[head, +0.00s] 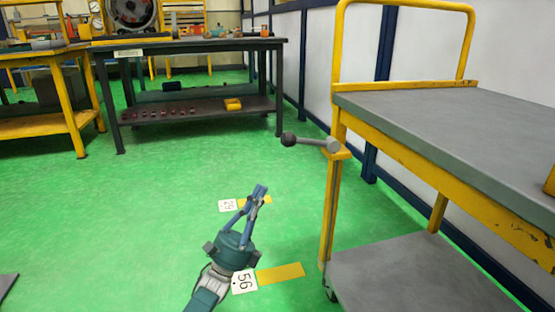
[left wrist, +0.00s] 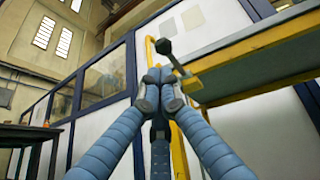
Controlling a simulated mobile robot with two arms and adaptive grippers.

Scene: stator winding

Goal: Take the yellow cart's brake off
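The yellow cart (head: 333,200) stands at the right, with grey upper and lower decks. Its brake lever (head: 315,142) is a grey bar on a yellow bracket at the cart's near left post. The bar points left, roughly level, and ends in a black ball knob (head: 288,140). My left gripper (head: 261,190) is below and left of the knob, apart from it, with its fingertips together and nothing visible between them. In the left wrist view the closed fingertips (left wrist: 159,78) show just below the knob (left wrist: 164,46) and lever (left wrist: 177,65). My right gripper is out of view.
A dark workbench (head: 190,46) with a lower shelf stands at the back. A yellow-framed table (head: 70,105) is at the left. A blue-and-white wall (head: 310,70) runs behind the cart. The green floor around my left arm is open, with number markers (head: 243,281).

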